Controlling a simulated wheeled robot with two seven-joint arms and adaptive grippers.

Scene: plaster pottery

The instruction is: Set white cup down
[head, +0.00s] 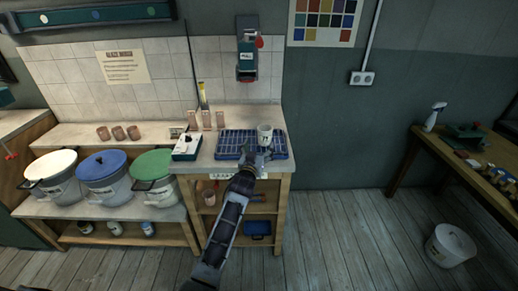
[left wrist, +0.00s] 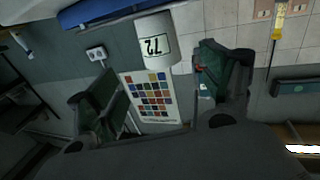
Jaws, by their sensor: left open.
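The white cup (head: 265,134) stands upright at the right part of the blue slatted rack (head: 232,146) on the worktop. In the left wrist view, which is upside down, the cup (left wrist: 155,35) carries a label reading 72 and is next to the blue rack (left wrist: 95,10). My left gripper (head: 258,154) is just in front of the cup at the rack's front edge. Its fingers (left wrist: 160,88) are spread wide in the wrist view, with the cup beyond the gap and clear wall seen around it. My right gripper is not in view.
A white device (head: 187,148) stands left of the rack. Pinkish test tiles (head: 206,120) stand behind it. Lidded buckets (head: 102,165) fill the lower left bench. A wooden table (head: 470,165) is at the right, with open floor between.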

